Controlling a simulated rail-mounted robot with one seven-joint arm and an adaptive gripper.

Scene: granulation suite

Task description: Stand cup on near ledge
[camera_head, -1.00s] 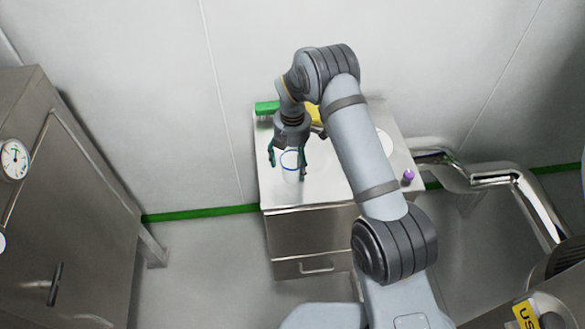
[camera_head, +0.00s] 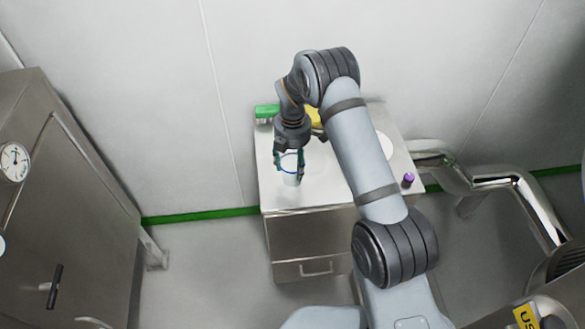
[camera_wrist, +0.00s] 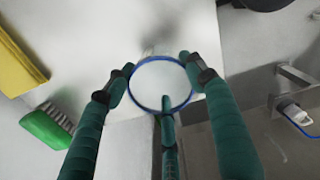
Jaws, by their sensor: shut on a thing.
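The cup (camera_head: 291,179) is pale with a blue rim. It is upright, seen from above, over the front left part of the steel cabinet top (camera_head: 325,188). In the wrist view I look down into the cup (camera_wrist: 160,84). My gripper (camera_head: 289,170) points down and its green fingers are shut on the cup from several sides. The gripper fingers also show around the rim in the wrist view (camera_wrist: 160,88). I cannot tell whether the cup's base touches the steel. No separate ledge can be told apart from the cabinet top's near edge.
A green brush (camera_head: 266,111) and a yellow object (camera_head: 315,117) lie at the back of the cabinet top. A white round item (camera_head: 385,145) and a purple-capped item (camera_head: 408,179) are on the right. The front strip of the top is clear.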

